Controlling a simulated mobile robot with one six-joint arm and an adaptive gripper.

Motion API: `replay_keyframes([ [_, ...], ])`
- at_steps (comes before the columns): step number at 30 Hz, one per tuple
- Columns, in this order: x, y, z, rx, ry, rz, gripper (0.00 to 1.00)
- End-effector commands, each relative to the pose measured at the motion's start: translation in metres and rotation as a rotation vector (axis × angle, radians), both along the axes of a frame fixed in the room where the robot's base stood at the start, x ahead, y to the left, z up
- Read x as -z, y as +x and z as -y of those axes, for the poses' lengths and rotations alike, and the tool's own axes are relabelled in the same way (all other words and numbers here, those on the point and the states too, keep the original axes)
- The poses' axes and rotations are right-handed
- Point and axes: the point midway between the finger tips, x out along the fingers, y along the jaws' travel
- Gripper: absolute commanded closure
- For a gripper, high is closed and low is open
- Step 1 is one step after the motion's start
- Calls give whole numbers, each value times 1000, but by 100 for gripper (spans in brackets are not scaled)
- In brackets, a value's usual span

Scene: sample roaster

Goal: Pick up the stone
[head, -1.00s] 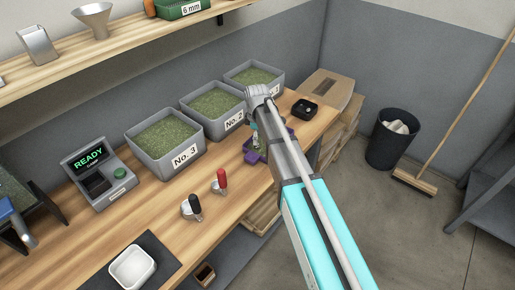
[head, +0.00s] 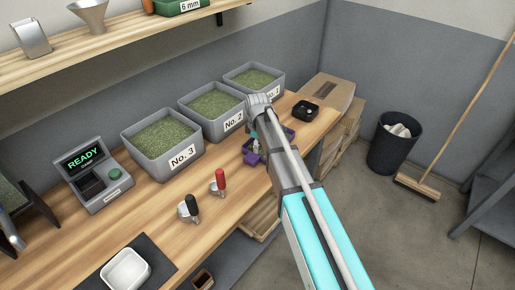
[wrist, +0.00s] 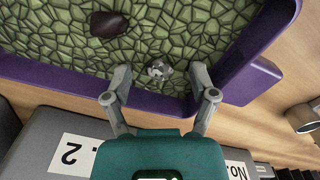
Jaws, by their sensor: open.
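A small grey stone (wrist: 158,70) lies on green beans in a purple tray (wrist: 65,77) in the wrist view. My gripper (wrist: 160,96) is open and empty, its two fingers spread to either side just short of the stone, with nothing between the tips. In the head view the purple tray (head: 251,159) is partly hidden behind my arm. The stone cannot be made out there.
Labelled bins of green beans, including No. 3 (head: 181,160), line the wall beside the tray. A small black dish (head: 305,110) stands beyond it. Two handled scoops (head: 219,182) lie nearer.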

Motion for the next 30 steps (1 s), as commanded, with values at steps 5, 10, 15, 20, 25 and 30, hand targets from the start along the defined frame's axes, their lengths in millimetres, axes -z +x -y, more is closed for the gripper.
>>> replay_keyframes([
  [5,0,0,0,0,0,0,26],
  [10,0,0,0,0,0,0,44],
  [15,0,0,0,0,0,0,76],
  [20,0,0,0,0,0,0,87],
  [25,0,0,0,0,0,0,88],
  [30,-1,0,0,0,0,0,88],
])
